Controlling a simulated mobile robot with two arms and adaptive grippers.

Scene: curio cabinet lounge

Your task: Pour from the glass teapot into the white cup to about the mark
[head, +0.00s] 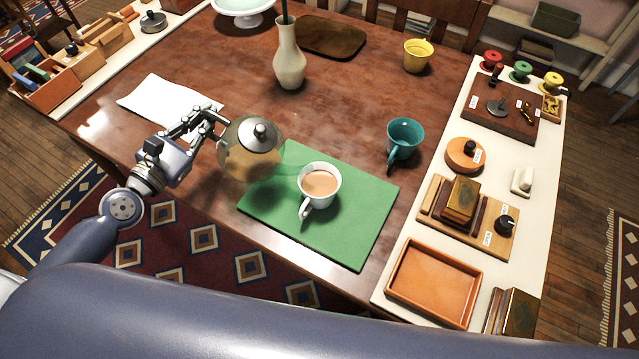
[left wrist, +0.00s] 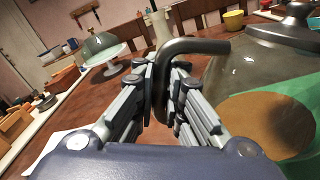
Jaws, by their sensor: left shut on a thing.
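The glass teapot (head: 250,150) has a steel lid with a round knob and hangs over the left edge of the green mat. My left gripper (head: 208,122) is shut on its dark handle, which also shows in the left wrist view (left wrist: 196,46). Brown liquid (left wrist: 266,124) shows through the glass there. The white cup (head: 311,198) stands upright on the green mat (head: 350,235), right of the teapot, and holds tan liquid. I see no stream between them. My right gripper is not in view.
A teal mug (head: 405,139) stands right of the mat, with a yellow cup (head: 418,56) farther back. A pale vase (head: 289,65) stands behind the teapot. White paper (head: 160,95) lies to the left. An orange tray (head: 435,283) sits at the right. The table's middle is clear.

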